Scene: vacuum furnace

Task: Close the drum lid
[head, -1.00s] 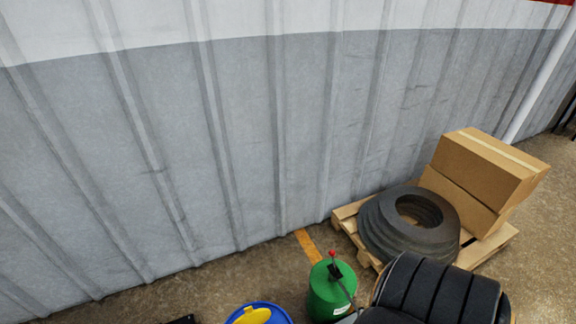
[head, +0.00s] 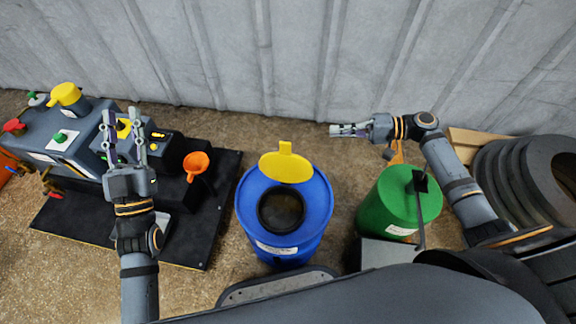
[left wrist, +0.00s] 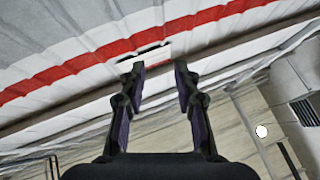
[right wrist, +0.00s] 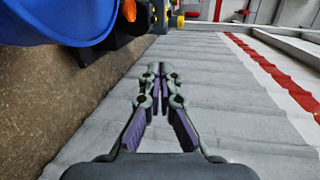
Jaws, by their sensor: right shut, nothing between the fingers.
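A blue drum (head: 284,238) stands upright on the floor in the middle of the head view. Its yellow lid (head: 286,167) is tipped up at the far side of the round dark opening, so the drum is open. My left gripper (head: 124,120) is open and empty, left of the drum, in front of the grey machine; its fingers also show apart in the left wrist view (left wrist: 160,68). My right gripper (head: 335,130) is shut and empty, to the right of and beyond the lid, apart from it. The right wrist view shows its fingertips together (right wrist: 160,70) and part of the blue drum (right wrist: 50,18).
A green drum (head: 392,205) with a lever stands right of the blue drum, below my right arm. A grey machine (head: 60,135) with an orange funnel (head: 196,162) sits on a black base at left. A wall (head: 300,60) runs behind; tyres (head: 520,180) lie at right.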

